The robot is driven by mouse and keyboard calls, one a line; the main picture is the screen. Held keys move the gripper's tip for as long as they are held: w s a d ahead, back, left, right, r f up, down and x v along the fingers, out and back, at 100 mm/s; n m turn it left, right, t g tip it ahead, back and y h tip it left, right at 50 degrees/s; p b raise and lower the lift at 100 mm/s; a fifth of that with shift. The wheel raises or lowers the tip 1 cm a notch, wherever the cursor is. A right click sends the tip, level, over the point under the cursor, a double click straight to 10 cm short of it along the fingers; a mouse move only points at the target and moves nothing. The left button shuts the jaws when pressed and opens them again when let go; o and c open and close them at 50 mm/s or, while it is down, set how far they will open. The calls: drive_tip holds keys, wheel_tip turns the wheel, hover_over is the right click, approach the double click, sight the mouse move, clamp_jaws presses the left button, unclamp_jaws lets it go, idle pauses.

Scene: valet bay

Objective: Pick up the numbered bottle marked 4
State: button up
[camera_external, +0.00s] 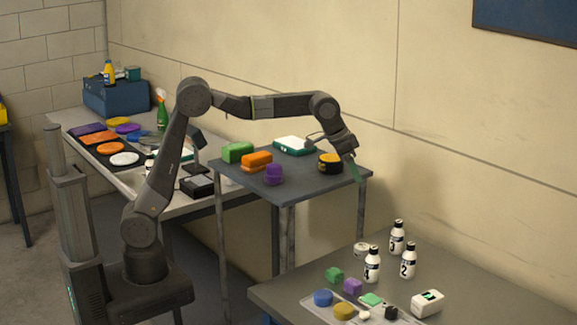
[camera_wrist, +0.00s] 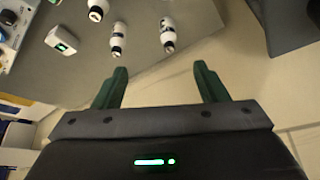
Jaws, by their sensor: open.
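The white bottle marked 4 (camera_external: 372,265) stands upright on the near right table, with a black cap and dark label. Bottle 2 (camera_external: 408,263) stands to its right and bottle 3 (camera_external: 396,240) behind. My gripper (camera_external: 359,171) is high above and behind them, beside the right edge of the middle table. In the wrist view my green fingers (camera_wrist: 160,82) are spread with nothing between them. Three bottles show beyond them; the top one, cut by the frame edge, appears to be bottle 4 (camera_wrist: 97,11). Its number is not clearly readable there.
A round tin (camera_external: 361,249) stands close behind bottle 4. A white device (camera_external: 428,303) lies to the right. The wall runs behind the table.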

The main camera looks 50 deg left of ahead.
drive_tip(key=s+d+m+g, duration=0.1)
drive_tip(key=s+d+m, duration=0.1)
drive_tip(key=s+d, duration=0.65)
approach(373, 260)
drive_tip(key=shift+w+a+p+x, duration=0.2)
drive_tip(key=shift+p+x, duration=0.3)
drive_tip(key=shift+x, duration=1.4)
drive_tip(key=shift+w+a+p+x, duration=0.15)
drive_tip(key=shift+a+p+x, duration=0.3)
drive_tip(key=shift+x, duration=1.4)
drive_tip(key=shift+w+a+p+x, duration=0.15)
drive_tip(key=shift+p+x, duration=0.45)
drive_tip(key=shift+x, duration=1.3)
drive_tip(key=shift+c, duration=0.3)
drive_tip(key=c, duration=1.1)
